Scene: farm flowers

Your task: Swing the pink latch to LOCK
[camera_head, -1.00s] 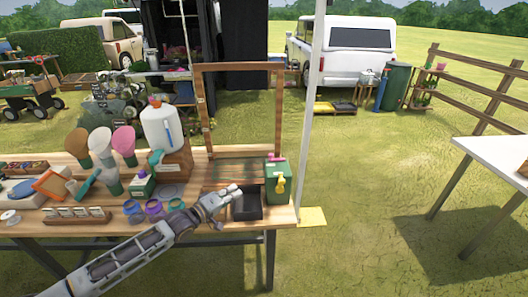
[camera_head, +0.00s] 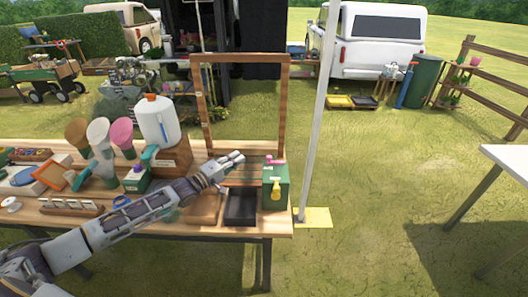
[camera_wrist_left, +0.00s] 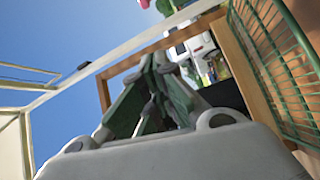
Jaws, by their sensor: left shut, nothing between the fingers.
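The pink latch (camera_head: 275,161) is a small piece on top of a green box (camera_head: 275,184) at the right end of the wooden table. A yellow handle (camera_head: 276,188) is on the box's front. Any lock marking is too small to read. My left gripper (camera_head: 240,157) is shut and empty, left of the pink latch and apart from it, above the table. Its closed fingers also show in the left wrist view (camera_wrist_left: 155,65). A pink piece (camera_wrist_left: 145,3) shows at the top edge there; I cannot tell if it is the latch. My right gripper is not in view.
A wooden frame (camera_head: 284,100) stands behind my gripper and a white pole (camera_head: 318,120) right of the box. A black tray (camera_head: 241,207) lies in front. A white jug (camera_head: 158,122) and colored cones (camera_head: 98,135) stand left. Green wire mesh (camera_wrist_left: 275,70) fills the wrist view's right.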

